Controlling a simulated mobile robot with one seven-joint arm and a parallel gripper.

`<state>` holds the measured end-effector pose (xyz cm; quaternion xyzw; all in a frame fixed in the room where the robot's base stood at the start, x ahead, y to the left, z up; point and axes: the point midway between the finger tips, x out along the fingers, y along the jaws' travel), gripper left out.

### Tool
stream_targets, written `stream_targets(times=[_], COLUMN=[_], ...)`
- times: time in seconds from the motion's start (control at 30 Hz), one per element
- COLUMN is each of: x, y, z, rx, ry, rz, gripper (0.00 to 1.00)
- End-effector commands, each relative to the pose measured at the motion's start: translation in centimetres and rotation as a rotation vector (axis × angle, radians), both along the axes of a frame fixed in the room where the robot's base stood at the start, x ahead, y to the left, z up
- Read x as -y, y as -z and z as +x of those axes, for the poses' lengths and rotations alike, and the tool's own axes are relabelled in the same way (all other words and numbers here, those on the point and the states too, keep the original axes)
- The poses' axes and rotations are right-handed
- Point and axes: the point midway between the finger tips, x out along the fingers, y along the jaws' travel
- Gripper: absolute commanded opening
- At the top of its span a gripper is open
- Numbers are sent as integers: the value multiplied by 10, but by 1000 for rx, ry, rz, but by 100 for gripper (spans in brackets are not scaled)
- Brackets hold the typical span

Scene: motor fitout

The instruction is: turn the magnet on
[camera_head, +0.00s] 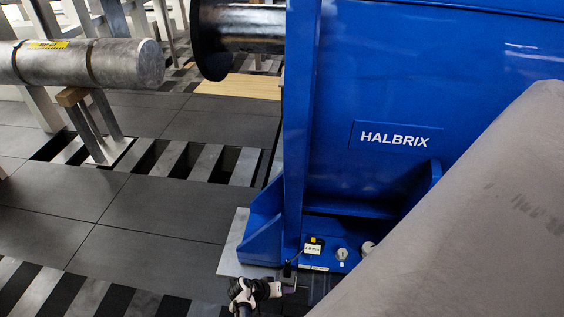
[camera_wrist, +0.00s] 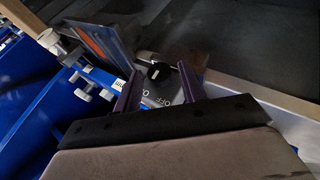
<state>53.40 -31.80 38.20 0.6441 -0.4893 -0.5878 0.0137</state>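The magnet shows in the wrist view as a grey block (camera_wrist: 178,97) with a round black knob (camera_wrist: 159,74) on its face. The knob bears a white mark, and partly covered ON and OFF lettering lies beside it. My gripper (camera_wrist: 159,68) is open, its two purple fingers on either side of the knob, with a gap visible on each side. I cannot tell whether the fingertips are level with the knob. In the head view my grey arm covers the lower right, and I cannot make out the gripper there.
A blue machine base (camera_head: 385,70) marked HALBRIX stands close by. A grey shaft (camera_head: 90,63) lies left; dark floor tiles are open.

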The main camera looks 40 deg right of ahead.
Motion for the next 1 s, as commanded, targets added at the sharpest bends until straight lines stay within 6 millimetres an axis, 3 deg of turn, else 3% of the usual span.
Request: stream_targets(times=[0.57,1.0], x=[-1,5], y=[-2,-8], z=[-1,-7], rx=[20,277], ry=[0,6], rz=[19,236], gripper=[49,49])
